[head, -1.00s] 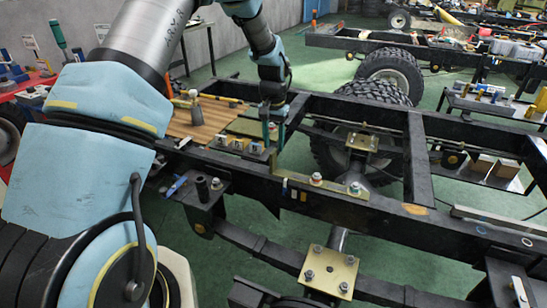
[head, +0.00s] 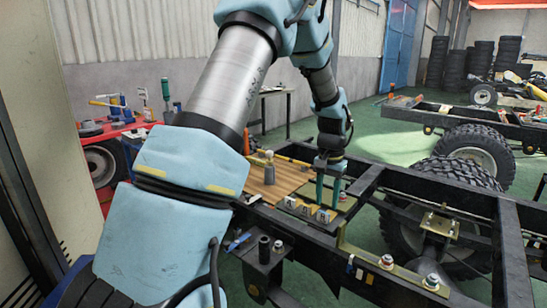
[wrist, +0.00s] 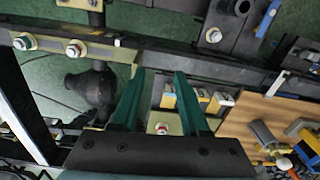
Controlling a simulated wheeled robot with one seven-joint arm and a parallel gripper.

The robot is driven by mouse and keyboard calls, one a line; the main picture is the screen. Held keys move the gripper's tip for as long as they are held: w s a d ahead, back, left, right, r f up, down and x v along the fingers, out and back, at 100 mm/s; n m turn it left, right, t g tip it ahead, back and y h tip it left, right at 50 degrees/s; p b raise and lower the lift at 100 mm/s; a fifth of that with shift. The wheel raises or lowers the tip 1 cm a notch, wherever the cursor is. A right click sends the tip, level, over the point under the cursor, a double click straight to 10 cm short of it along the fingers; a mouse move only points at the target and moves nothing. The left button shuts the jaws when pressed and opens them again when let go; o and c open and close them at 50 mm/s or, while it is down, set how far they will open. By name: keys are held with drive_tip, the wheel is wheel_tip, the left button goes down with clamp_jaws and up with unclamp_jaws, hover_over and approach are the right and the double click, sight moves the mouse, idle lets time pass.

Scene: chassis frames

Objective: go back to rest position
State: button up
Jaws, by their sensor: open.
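My gripper (head: 329,190) hangs at the end of my blue arm in the head view, over the black chassis frame next to the wooden board. In the wrist view its two green fingers (wrist: 158,92) stand apart with nothing held between them. Below the fingers, a bolt with a red ring shows on a pale plate.
The wooden board (head: 268,190) carries a grey-and-yellow tool (head: 269,172). Black chassis rails (head: 440,190) and a large tyre (head: 462,172) lie to the right. A red cart (head: 112,132) stands at the left. Bolts with red rings (head: 387,262) rise from the near rail.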

drive_tip(key=s+a+r+n, duration=0.1)
drive_tip(key=s+a+n, duration=0.1)
drive_tip(key=s+a, duration=0.3)
drive_tip(key=s+a+r+n+t, duration=0.1)
drive_tip(key=s+a, duration=0.4)
drive_tip(key=a, duration=0.7)
drive_tip(key=s+a+r+n, duration=0.3)
drive_tip(key=s+a, duration=0.2)
drive_tip(key=a, duration=0.4)
drive_tip(key=shift+r, duration=0.25)
drive_tip(key=shift+o, duration=0.2)
